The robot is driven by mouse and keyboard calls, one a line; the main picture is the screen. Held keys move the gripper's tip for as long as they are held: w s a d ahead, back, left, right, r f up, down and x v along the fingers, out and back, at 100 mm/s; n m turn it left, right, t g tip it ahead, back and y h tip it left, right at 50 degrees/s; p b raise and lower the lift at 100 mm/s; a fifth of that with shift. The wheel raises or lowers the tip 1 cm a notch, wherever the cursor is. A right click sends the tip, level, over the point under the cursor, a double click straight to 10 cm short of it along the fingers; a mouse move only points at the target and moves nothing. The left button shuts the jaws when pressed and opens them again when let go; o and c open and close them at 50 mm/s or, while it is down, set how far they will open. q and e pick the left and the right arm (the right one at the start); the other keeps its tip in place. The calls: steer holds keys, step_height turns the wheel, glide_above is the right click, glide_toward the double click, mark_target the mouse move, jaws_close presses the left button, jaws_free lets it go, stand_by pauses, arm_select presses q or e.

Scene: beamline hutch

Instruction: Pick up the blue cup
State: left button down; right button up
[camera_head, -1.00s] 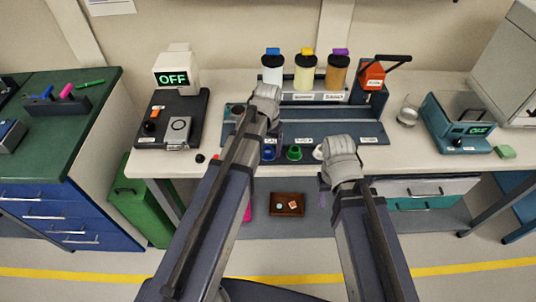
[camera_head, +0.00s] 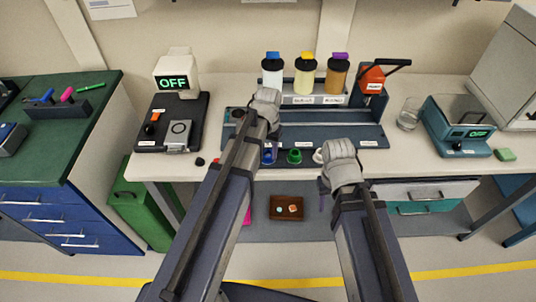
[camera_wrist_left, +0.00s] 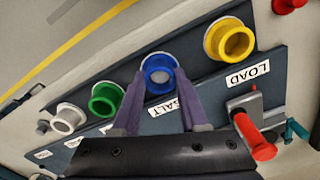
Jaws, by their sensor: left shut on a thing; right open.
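The blue cup (camera_wrist_left: 158,60) shows in the left wrist view in a row with the other cups, above a white label. My left gripper (camera_wrist_left: 159,88) has its two purple fingers on either side of the cup and is shut on it. I cannot tell whether the cup is clear of its place. In the head view the blue cup (camera_head: 269,155) shows at the front edge of the dark rack, just below my left gripper (camera_head: 267,132), whose fingertips are mostly hidden. My right gripper (camera_head: 341,163) is open and empty, near the bench's front edge; its fingertips are hard to see.
A green cup (camera_wrist_left: 104,99) and white cup (camera_wrist_left: 67,118) stand left of the blue cup, a yellow cup (camera_wrist_left: 231,40) right. A red-handled lever (camera_wrist_left: 258,140) is close by. Bottles (camera_head: 305,75) stand behind; a glass beaker (camera_head: 408,115) is at right.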

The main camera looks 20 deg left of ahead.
arm_select(q)
steer(key=shift+r, duration=0.1)
step_height(320, 180, up, 10)
steer(key=p, duration=1)
steer(key=shift+f, duration=0.2)
